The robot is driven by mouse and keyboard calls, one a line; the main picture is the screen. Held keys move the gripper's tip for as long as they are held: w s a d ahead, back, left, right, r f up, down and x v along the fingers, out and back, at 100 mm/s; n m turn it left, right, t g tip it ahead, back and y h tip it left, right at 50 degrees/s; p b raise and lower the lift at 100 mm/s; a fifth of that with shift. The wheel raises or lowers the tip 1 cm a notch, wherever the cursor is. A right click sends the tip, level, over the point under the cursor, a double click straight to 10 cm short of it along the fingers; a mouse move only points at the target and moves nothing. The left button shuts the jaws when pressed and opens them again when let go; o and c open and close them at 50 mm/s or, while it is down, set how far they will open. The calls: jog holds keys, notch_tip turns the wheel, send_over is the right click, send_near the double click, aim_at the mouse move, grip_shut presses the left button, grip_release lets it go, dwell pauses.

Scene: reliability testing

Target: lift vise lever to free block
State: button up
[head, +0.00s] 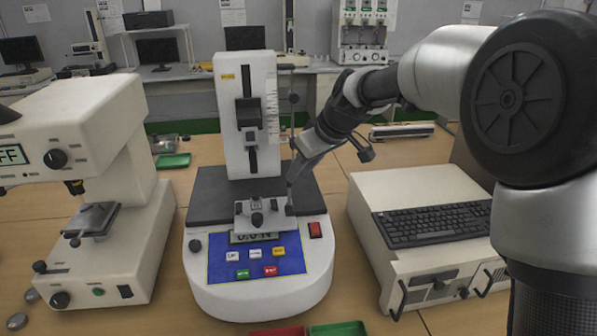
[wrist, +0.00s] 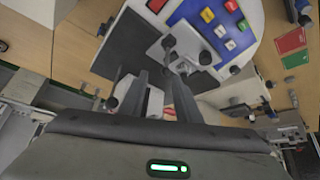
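The small grey vise (head: 256,212) sits on the front of the tester's dark plate, partly in front of the display. A dark knob or lever end shows at its front. My gripper (head: 290,203) points down at the vise's right side, very close to it; I cannot tell whether it touches. In the wrist view, the two dark fingers (wrist: 158,76) stand apart, with pale machine parts seen between them, and the vise (wrist: 181,62) lies just beyond the tips. No block can be told apart from the vise.
The tester's white column (head: 248,145) rises behind the vise. Its blue button panel (head: 257,262) and red switch (head: 315,230) are in front. A white machine (head: 100,150) stands left and a keyboard (head: 432,222) on a white case right. Red and green trays (head: 338,329) lie at the front.

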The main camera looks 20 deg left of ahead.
jog(key=p+v, duration=0.4)
jog(key=v, duration=1.2)
jog(key=shift+w+d, duration=0.15)
dwell(0.7)
jog(key=shift+f, duration=0.1)
jog(key=s+d+r+m+t+h+p, duration=0.1)
jog(key=s+d+r+m+h+p, duration=0.3)
jog(key=s+d, duration=0.8)
jog(key=s+d+f+m, duration=0.2)
jog(key=s+d+m, duration=0.2)
jog(key=s+d, duration=0.2)
jog(key=s+d+f+m+t+h+p, duration=0.1)
jog(key=s+d+f+m, duration=0.1)
jog(key=s+d, duration=0.4)
jog(key=shift+s+d+f+m+h, duration=0.3)
jog(key=shift+s+m, duration=0.15)
jog(key=shift+m, duration=0.45)
